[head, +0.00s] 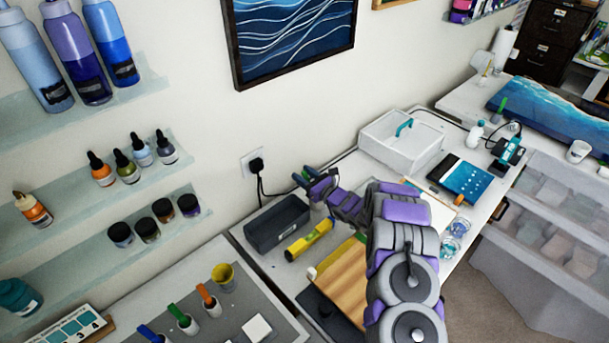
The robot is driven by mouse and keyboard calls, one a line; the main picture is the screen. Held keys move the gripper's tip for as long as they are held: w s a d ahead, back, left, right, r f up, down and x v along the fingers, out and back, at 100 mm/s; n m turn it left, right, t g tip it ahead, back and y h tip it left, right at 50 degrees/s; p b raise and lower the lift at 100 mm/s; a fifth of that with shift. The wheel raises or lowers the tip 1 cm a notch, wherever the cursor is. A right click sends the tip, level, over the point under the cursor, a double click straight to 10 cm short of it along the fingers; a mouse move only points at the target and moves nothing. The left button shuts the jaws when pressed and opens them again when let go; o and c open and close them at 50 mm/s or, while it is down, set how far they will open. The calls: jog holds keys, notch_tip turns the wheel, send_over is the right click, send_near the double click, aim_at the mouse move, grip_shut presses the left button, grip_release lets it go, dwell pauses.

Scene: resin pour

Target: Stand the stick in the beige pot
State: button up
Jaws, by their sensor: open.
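My gripper (315,180) is open at the end of my outstretched arm, above the back of the bench near the wall. A small pale pot (316,209) is partly hidden below it; I cannot tell if this is the beige pot. Another green stick (499,108) stands at the far right. I cannot tell which stick is the task's one. No stick shows between my jaws.
A dark grey bin (277,225) and a yellow tool (309,240) lie left of my arm. A wooden board (340,283) lies nearer.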

jog(key=shift+f, duration=0.1)
jog(key=v, duration=0.7)
jog(key=shift+s+d+r+p, duration=0.1)
jog(key=shift+s+r+p, duration=0.2)
jog(key=shift+s, duration=0.1)
